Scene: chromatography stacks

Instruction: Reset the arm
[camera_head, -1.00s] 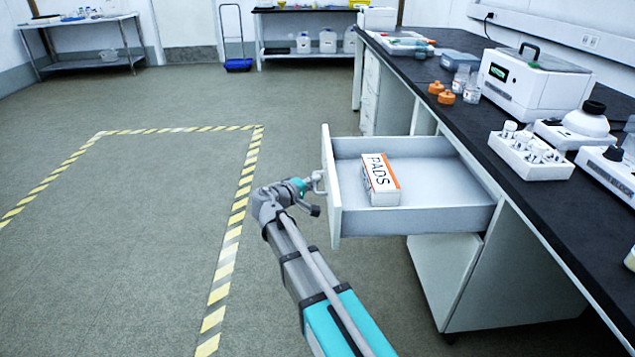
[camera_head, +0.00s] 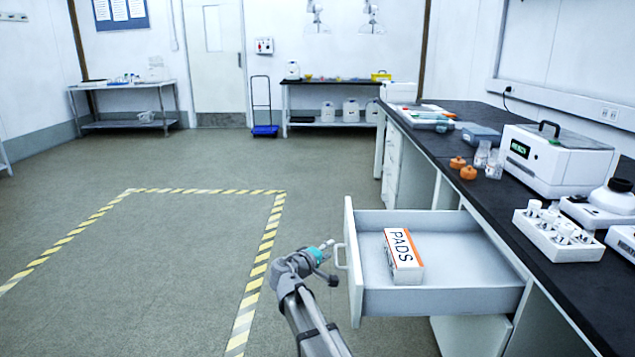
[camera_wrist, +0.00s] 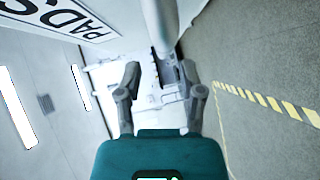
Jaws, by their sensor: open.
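My gripper (camera_head: 328,248) is open and empty in the head view, just left of the handle (camera_head: 340,257) of a pulled-out white drawer (camera_head: 475,300). In the wrist view its two fingers (camera_wrist: 163,92) stand apart, and the pale handle bar (camera_wrist: 160,25) shows ahead of and between them. Whether the fingers touch the handle cannot be told. A white and orange box marked PADS (camera_head: 403,256) lies inside the drawer. PADS lettering on a white surface (camera_wrist: 75,20) also shows at the upper left of the wrist view.
The black bench (camera_head: 455,150) above the drawer carries a white instrument (camera_head: 560,160), a white vial rack (camera_head: 558,238) and orange caps (camera_head: 468,172). A trolley (camera_head: 265,130) stands at the back.

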